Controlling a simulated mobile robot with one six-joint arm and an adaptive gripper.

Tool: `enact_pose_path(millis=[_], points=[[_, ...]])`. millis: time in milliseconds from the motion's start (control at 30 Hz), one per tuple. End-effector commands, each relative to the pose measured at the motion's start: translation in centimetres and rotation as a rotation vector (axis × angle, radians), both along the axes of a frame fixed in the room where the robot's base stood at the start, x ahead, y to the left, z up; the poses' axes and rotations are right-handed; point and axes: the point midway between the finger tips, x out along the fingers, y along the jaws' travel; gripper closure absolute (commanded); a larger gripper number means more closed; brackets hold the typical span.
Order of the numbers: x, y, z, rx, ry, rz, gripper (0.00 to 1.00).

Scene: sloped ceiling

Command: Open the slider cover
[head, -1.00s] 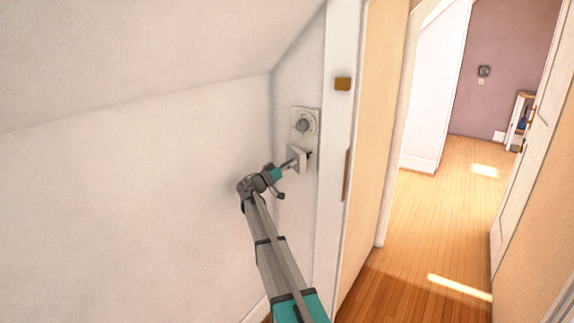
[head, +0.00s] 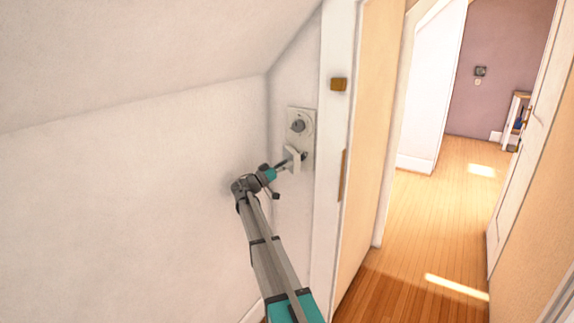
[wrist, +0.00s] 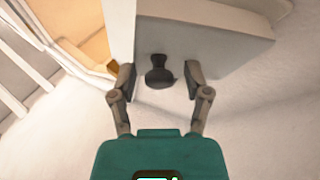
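The slider cover is a small white slab (head: 293,160) at the lower part of a pale wall plate (head: 306,121). In the wrist view the slab (wrist: 225,48) fills the upper middle, with a short dark knob (wrist: 159,72) near its left end. My gripper (head: 279,168) is at the slab in the head view. In the wrist view its two fingers (wrist: 160,78) are apart, one on each side of the knob.
A round grey dial (head: 298,126) sits on the plate's upper part. A white door frame (head: 330,150) stands just right of the plate. The sloped ceiling (head: 150,50) lies above and left. The wooden floor (head: 435,220) at the right is clear.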

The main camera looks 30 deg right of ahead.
Motion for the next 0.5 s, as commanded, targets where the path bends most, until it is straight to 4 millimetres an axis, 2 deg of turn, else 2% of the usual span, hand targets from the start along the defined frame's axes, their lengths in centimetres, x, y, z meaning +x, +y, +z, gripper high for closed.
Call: enact_pose_path(millis=[33, 267, 300, 500], points=[[-0.1, 0.0, 0.0, 0.002, 0.001, -0.001, 0.55], [-1.3, 0.3, -1.0, 0.055, 0.025, -0.014, 0.98], [-1.7, 0.4, -1.3, 0.075, 0.034, -0.018, 1.00], [-4.7, 1.1, -4.0, 0.220, 0.108, -0.042, 1.00]])
